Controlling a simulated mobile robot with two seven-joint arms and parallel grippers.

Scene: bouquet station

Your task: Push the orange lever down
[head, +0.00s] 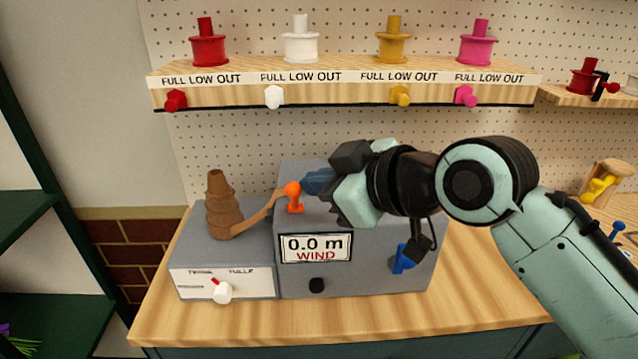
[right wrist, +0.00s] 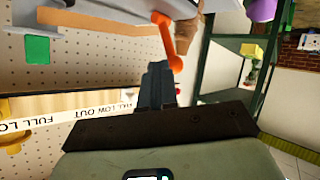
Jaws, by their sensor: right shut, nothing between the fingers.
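The orange lever (head: 293,196) stands up with a rounded knob on the grey wind machine (head: 360,278), whose display reads "0.0 m WIND". In the right wrist view the orange lever (right wrist: 167,42) is a bar ending in a ball close beyond the fingertips. My right gripper (head: 308,183) is shut and empty, its dark blue fingers pointing left, just right of the knob. Its fingers also show shut in the right wrist view (right wrist: 157,72). I cannot tell whether they touch the lever. My left gripper is not in view.
A brown ribbed cone (head: 221,208) stands on a lower grey box with a white dial (head: 222,292) at left. A blue lever (head: 403,259) is on the machine's front right. A wooden shelf (head: 345,90) with coloured spools runs above. The wooden tabletop (head: 330,318) is clear in front.

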